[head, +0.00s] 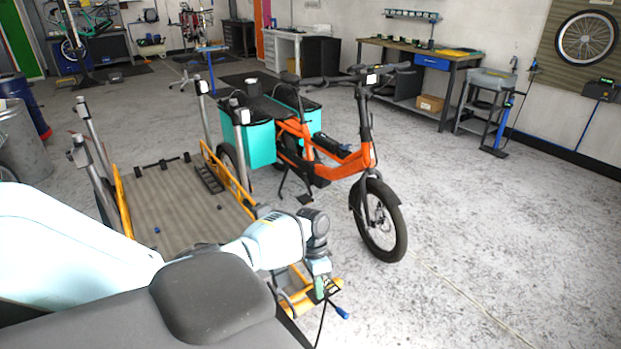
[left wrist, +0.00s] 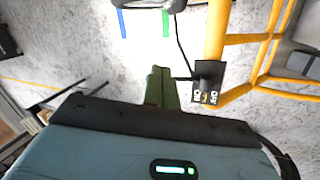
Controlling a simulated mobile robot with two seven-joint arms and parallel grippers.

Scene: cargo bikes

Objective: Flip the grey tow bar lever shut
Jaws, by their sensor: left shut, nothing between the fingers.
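The grey tow bar lever (left wrist: 205,72) sits on a black plate (left wrist: 205,96) with white symbols, fixed to the yellow tow bar (left wrist: 218,30). In the left wrist view the lever is to the right of my fingertips, with a gap between. Whether it is flipped open or shut is hard to tell. My left gripper (left wrist: 160,72) has its green fingers together and empty. In the head view my left gripper (head: 319,288) is over the front end of the trailer frame, close beside the black plate (head: 331,287). My right gripper is not in view.
The flat trailer (head: 175,205) with upright posts lies at the left. An orange cargo bike (head: 345,165) with teal boxes stands beyond it. A blue-ended part (head: 342,312) is near the gripper. A thin black cable (left wrist: 183,45) runs close to the lever.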

